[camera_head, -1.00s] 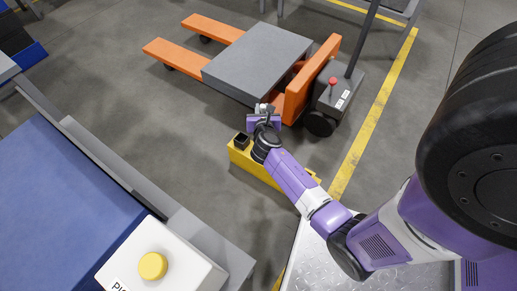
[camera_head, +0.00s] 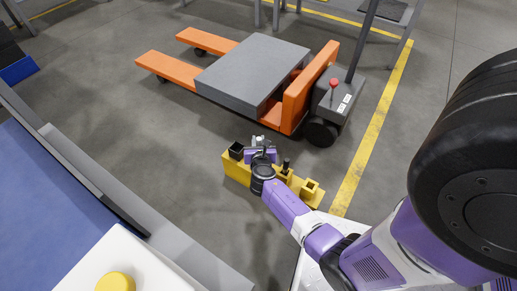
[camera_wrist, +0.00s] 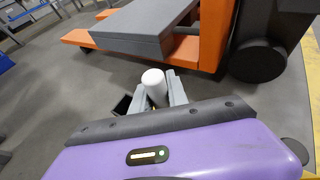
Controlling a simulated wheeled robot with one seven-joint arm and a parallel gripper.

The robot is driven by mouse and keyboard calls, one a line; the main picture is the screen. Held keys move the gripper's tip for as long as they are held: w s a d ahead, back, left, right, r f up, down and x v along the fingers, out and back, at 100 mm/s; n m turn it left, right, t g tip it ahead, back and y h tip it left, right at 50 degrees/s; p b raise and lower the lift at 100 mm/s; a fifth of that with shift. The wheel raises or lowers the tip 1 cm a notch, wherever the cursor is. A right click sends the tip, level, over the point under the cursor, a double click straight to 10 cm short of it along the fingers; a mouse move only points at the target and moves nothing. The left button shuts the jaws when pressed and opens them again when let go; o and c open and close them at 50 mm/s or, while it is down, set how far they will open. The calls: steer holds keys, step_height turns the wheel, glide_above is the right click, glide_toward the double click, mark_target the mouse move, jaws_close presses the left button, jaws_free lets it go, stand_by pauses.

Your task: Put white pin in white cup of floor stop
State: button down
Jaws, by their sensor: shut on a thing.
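My gripper (camera_head: 260,145) is over the yellow floor stop (camera_head: 236,171) in the head view. In the wrist view my gripper (camera_wrist: 155,92) has its two grey fingers shut on a white pin (camera_wrist: 153,77), a smooth cylinder with a rounded end. A small pale bit of the pin shows between the fingers in the head view. I cannot make out a white cup; my wrist covers part of the stop.
An orange pallet jack (camera_head: 297,101) with a grey block (camera_head: 250,68) on it stands just beyond the floor stop. Grey floor lies between bench and stop.

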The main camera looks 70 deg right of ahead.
steer(key=shift+f+b, duration=1.05)
steer(key=shift+f, duration=0.7)
steer(key=shift+f, duration=0.2)
steer(key=c, duration=1.3)
jaws_free()
